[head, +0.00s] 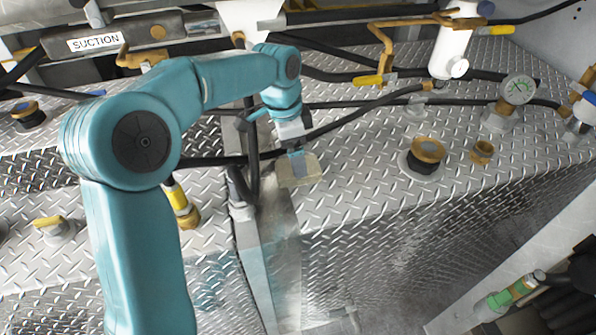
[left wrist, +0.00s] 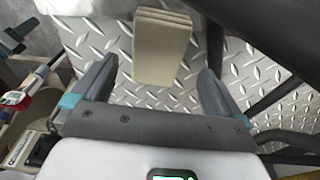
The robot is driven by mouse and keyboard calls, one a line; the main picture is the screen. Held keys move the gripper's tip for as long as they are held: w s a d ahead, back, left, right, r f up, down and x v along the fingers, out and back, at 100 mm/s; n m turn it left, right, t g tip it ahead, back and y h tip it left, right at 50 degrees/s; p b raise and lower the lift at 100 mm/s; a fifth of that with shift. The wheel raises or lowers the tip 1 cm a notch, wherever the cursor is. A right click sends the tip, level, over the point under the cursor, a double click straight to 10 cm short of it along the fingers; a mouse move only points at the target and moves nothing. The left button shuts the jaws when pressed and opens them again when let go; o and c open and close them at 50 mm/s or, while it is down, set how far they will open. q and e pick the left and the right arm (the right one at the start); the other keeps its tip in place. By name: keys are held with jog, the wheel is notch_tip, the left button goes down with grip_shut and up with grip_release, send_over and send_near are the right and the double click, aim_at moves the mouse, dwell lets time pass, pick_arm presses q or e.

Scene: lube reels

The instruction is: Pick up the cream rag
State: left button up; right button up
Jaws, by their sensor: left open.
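The cream rag (head: 299,171) is a small folded stack lying on the diamond-plate deck, near the deck's front left corner. In the left wrist view the rag (left wrist: 162,42) shows several layered folds at its far end, and its near end is in line with the gap between the fingertips. My left gripper (head: 294,149) is right by the rag's far side in the head view. In the left wrist view the left gripper (left wrist: 158,70) has its fingers spread wide, with nothing clasped between them. Contact with the rag cannot be told. My right gripper is not in view.
Black hoses (head: 360,127) run across the deck behind the rag and beside it. A brown-topped black cap (head: 427,152) and a pressure gauge (head: 518,89) stand to the right. A yellow-banded fitting (head: 181,204) stands left of the gap.

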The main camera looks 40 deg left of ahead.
pick_arm(q)
jog(key=f, duration=0.4)
jog(key=shift+s+d, duration=0.1)
jog(key=shift+d, duration=0.15)
jog(key=shift+f+b, duration=0.3)
jog(key=shift+f, duration=0.1)
jog(key=shift+c, duration=0.7)
jog(key=c, duration=0.9)
